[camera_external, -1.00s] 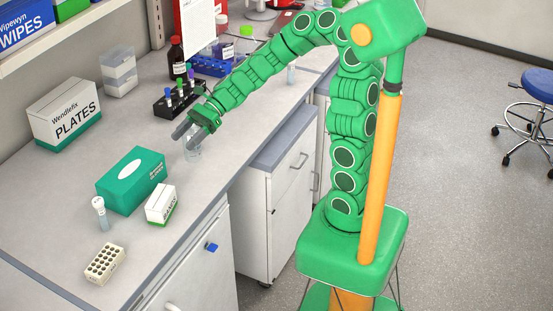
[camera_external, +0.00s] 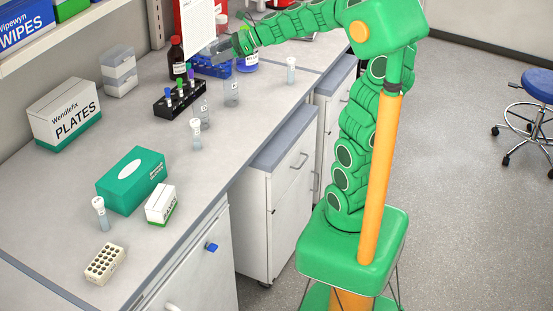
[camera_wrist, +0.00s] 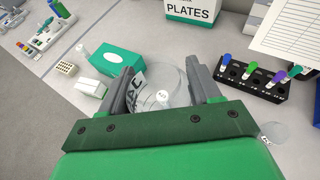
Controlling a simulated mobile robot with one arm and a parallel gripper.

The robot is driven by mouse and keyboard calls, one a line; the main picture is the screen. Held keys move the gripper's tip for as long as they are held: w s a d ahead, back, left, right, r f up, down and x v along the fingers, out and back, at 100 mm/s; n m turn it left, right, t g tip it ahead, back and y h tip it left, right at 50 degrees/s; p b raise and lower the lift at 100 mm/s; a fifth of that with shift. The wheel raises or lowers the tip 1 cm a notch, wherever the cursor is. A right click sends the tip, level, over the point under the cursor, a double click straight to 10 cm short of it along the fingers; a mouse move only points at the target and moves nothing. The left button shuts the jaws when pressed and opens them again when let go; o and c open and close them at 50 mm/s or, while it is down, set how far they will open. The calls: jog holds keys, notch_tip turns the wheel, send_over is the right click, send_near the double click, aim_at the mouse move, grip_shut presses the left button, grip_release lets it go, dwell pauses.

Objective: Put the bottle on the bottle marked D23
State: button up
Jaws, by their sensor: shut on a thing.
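My gripper (camera_external: 224,46) is raised above the bench. In the wrist view my gripper (camera_wrist: 166,82) is shut on a clear bottle (camera_wrist: 178,82) with dark lettering, which I cannot read in full. A capped bottle (camera_external: 196,135) stands upright on the bench; its white marked cap (camera_wrist: 162,96) shows amid the held clear bottle in the wrist view. Other clear bottles stand near the tube rack (camera_external: 231,94) and at the far right (camera_external: 291,71). One more bottle (camera_external: 99,213) is at the near left. I cannot read which is D23.
A black tube rack (camera_external: 180,100), a brown bottle (camera_external: 176,57) and a blue rack (camera_external: 212,66) stand at the back. A green tissue box (camera_external: 132,180), a small white box (camera_external: 161,204) and a pale tube block (camera_external: 105,263) are nearer. The bench centre has free room.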

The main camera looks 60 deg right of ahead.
jog(key=shift+d+r, duration=0.1)
jog(key=shift+d, duration=0.15)
jog(key=shift+w+d, duration=0.1)
jog(key=shift+w, duration=0.25)
jog(key=shift+w+d+f, duration=0.45)
jog(key=shift+w+f, duration=1.7)
jog(key=shift+w+d+f, duration=0.4)
jog(key=shift+w+f, duration=1.7)
jog(key=shift+w, duration=0.05)
jog(key=shift+w+d+f, duration=0.45)
jog(key=shift+w+f, duration=1.7)
jog(key=shift+f, duration=0.1)
jog(key=o, duration=1.1)
jog(key=shift+c, duration=0.2)
